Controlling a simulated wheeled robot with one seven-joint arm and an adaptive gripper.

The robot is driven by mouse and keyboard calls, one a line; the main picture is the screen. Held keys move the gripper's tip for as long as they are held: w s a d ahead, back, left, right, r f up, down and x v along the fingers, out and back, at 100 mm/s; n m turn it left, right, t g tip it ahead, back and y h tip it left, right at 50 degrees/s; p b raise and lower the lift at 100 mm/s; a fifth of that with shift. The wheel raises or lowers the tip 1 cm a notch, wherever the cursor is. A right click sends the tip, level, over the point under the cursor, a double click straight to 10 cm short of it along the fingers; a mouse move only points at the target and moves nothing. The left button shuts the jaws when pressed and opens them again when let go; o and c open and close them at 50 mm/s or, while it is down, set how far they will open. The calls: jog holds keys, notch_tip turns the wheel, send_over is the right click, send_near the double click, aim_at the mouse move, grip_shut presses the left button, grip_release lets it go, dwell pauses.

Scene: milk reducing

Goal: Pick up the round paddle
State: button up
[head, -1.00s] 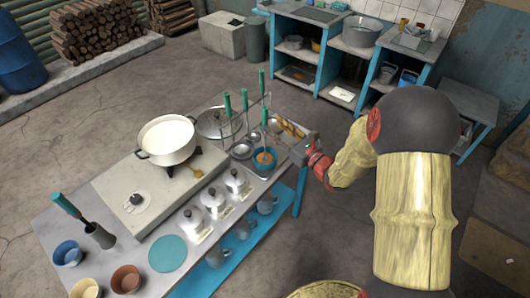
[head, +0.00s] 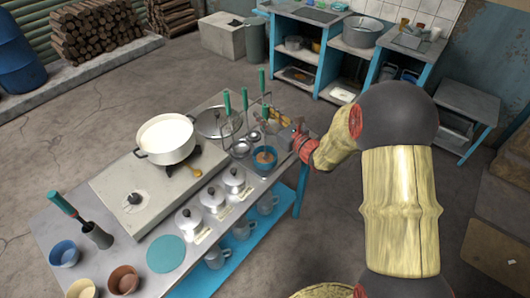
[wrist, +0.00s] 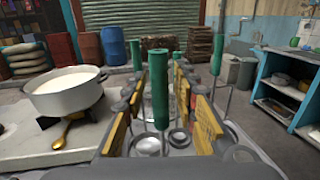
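Several utensils with green handles stand upright at the far right end of the metal table. In the head view, handles show at the left (head: 227,102), middle (head: 245,98) and back (head: 262,80). Round metal heads (head: 241,148) show low among them. I cannot tell which handle belongs to the round paddle. My gripper (head: 278,117) is at the right of this group. In the wrist view, my gripper (wrist: 165,100) has its fingers spread apart. The nearest green handle (wrist: 160,85) appears between them; I see no finger closed on it.
A white pot of milk (head: 166,138) sits on the stove block, left of the utensils. A blue cup (head: 265,158) and several lidded white pots (head: 213,198) line the table's front edge. A blue shelf unit (head: 318,62) stands behind. Floor right of the table is open.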

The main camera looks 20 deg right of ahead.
jog(key=c, duration=0.6)
grip_shut()
jog(key=shift+r, duration=0.1)
